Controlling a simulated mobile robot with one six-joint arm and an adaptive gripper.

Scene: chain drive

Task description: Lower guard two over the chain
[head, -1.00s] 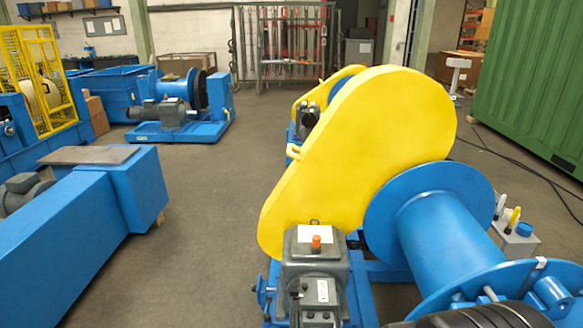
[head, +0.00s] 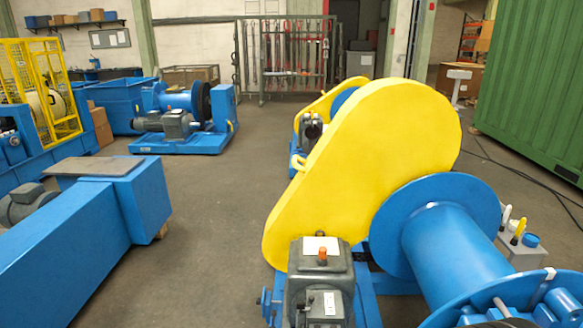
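A large yellow guard (head: 375,165) stands upright and slanted beside the blue drum (head: 455,240), its narrow end low behind a grey gearbox (head: 318,275). A second, smaller yellow guard (head: 312,112) shows behind it at another blue winch, partly hidden by the large one. I cannot tell which of them is guard two. No chain is visible; the large guard hides what is behind it. My gripper is not in view.
A blue beam (head: 75,235) lies along the left. Another blue winch (head: 185,120) stands farther back. A green container (head: 535,95) is at the right, with cables on the floor beside it. The grey floor (head: 215,230) between beam and large guard is clear.

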